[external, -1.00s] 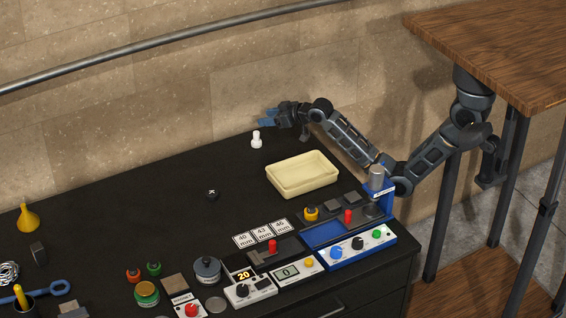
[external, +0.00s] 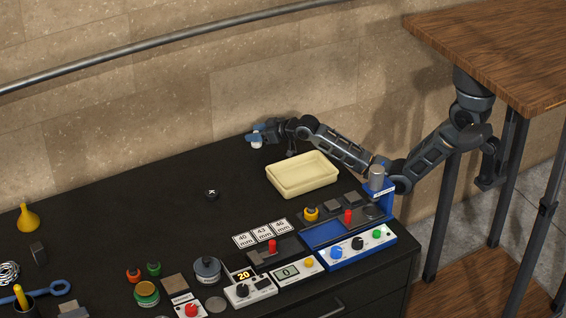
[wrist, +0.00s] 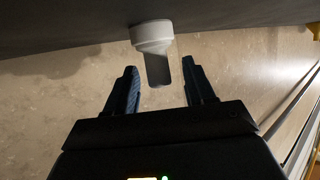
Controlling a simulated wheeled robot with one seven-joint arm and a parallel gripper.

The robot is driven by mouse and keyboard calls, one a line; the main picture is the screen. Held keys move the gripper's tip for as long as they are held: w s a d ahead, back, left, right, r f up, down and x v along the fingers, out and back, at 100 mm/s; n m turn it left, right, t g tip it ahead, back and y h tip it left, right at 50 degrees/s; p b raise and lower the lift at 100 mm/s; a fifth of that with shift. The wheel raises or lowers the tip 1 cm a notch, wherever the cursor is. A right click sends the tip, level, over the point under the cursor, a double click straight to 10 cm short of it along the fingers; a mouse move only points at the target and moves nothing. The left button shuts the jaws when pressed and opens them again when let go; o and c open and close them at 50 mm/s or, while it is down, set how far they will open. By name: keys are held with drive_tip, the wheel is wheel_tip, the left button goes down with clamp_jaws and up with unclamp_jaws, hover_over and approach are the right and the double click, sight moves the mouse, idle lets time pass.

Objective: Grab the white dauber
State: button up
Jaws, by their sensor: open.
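The white dauber (external: 256,143) stands on the black bench top near its far edge, close to the wall. In the wrist view the dauber (wrist: 154,45) shows a wide white base against the dark bench and a narrower handle reaching between the fingers. My gripper (external: 258,136) is open at the dauber, with its blue fingers hiding part of it in the external view. In the wrist view my gripper (wrist: 160,82) has one finger on each side of the handle, with a visible gap on both sides.
A cream tray (external: 303,190) stands right of the dauber, below my forearm. The blue press (external: 352,240) and several control boxes line the front right. A small black knob (external: 212,193) lies mid-bench, with clear bench around it. The stone wall is close behind.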

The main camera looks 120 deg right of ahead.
drive_tip(key=shift+d, duration=0.1)
clamp_jaws()
idle(0.5)
